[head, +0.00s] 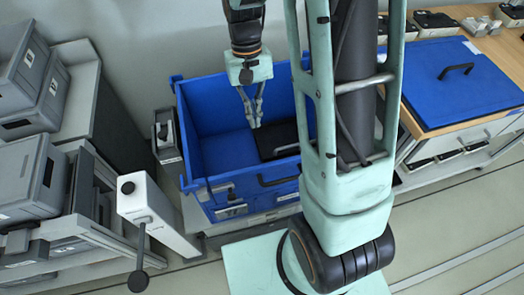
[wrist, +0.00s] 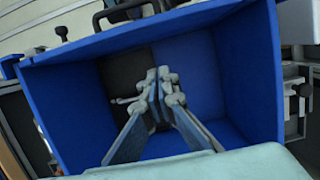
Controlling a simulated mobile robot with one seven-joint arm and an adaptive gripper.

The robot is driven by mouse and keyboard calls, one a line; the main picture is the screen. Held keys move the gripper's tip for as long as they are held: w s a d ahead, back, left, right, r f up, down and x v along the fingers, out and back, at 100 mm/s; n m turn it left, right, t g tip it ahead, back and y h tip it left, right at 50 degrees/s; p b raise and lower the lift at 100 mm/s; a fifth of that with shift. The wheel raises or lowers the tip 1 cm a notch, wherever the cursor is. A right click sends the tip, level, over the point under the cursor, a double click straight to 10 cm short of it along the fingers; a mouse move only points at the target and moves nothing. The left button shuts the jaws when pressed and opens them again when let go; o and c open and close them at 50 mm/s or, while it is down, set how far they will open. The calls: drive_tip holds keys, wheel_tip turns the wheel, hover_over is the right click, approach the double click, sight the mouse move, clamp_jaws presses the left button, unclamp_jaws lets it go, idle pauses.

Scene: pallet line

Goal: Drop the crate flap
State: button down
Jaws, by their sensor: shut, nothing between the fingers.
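A blue crate (head: 205,120) stands open at the top in the middle of the head view. Its near wall, the flap (head: 255,190), stands upright with a dark bar handle and a grey latch (head: 222,188) on its outside. My gripper (head: 254,122) points down into the crate's opening, its fingers together and empty, apart from the flap. In the wrist view the fingers (wrist: 158,74) are over the crate's inside (wrist: 235,70), with the black handle (wrist: 125,12) beyond the top rim. My arm hides the crate's right part in the head view.
A black flat thing (head: 278,141) lies inside the crate. A blue lid with a handle (head: 460,80) lies on a wooden bench at the right. Grey bins (head: 30,175) stand on shelves at the left. A white post with dark knobs (head: 150,215) stands left of the crate.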

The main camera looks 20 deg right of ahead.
drive_tip(key=s+f+p, duration=0.1)
drive_tip(key=s+f, duration=0.5)
drive_tip(key=f, duration=0.2)
drive_tip(key=shift+f, duration=0.2)
